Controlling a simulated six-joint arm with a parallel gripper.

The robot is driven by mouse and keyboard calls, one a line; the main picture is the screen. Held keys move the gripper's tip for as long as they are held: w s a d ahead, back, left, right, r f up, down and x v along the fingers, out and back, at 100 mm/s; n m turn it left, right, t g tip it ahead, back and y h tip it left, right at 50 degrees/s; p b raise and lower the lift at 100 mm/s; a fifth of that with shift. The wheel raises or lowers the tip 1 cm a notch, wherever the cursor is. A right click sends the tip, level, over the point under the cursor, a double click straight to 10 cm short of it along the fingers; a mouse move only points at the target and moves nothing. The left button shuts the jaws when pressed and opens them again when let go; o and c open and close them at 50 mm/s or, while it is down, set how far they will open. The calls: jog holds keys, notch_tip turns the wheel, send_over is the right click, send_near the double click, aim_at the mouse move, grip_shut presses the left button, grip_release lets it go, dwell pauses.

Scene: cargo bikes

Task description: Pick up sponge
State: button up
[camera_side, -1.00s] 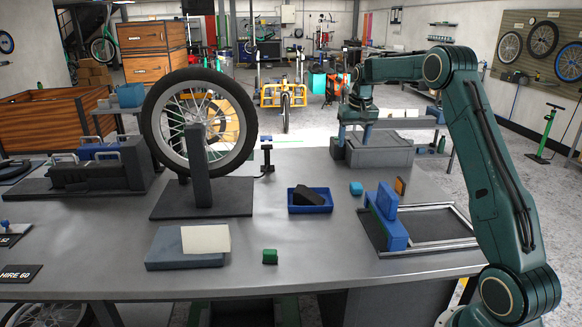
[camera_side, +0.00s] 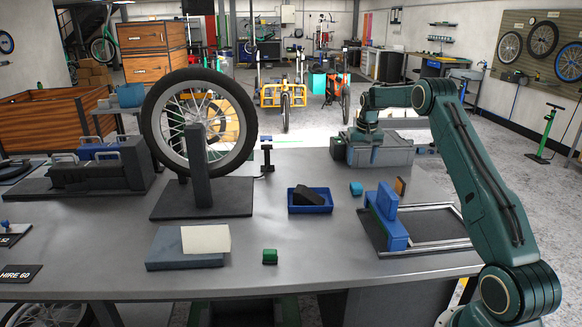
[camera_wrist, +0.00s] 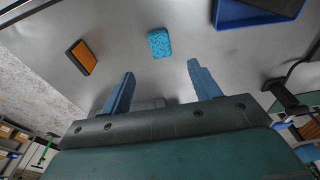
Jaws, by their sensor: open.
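The sponge (camera_side: 356,188) is a small light-blue block lying flat on the grey table, right of the blue tray. In the wrist view the sponge (camera_wrist: 159,43) shows a speckled top with dark pores. My gripper (camera_wrist: 161,69) is open and empty, its two blue fingers spread wide. In the wrist view the sponge appears beyond the fingertips, roughly midway between them, and apart from them. In the side view my wrist is over the far side of the table, behind the sponge; the fingers are not clear there.
An orange-and-black block (camera_wrist: 82,56) lies near the sponge. The blue tray (camera_side: 327,207) holds a dark object. A blue fixture (camera_side: 396,231) with metal rails stands at right. A green block (camera_side: 270,257) lies in front. Bare table surrounds the sponge.

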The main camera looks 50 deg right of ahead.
aim_at(357, 185)
jog(key=shift+w+d+f, duration=0.2)
jog(key=shift+f, duration=1.55)
jog(key=shift+w+d+f, duration=0.25)
jog(key=shift+f, duration=1.55)
jog(key=shift+w+d+f, duration=0.2)
jog(key=shift+f, duration=1.55)
jog(key=c, duration=1.1)
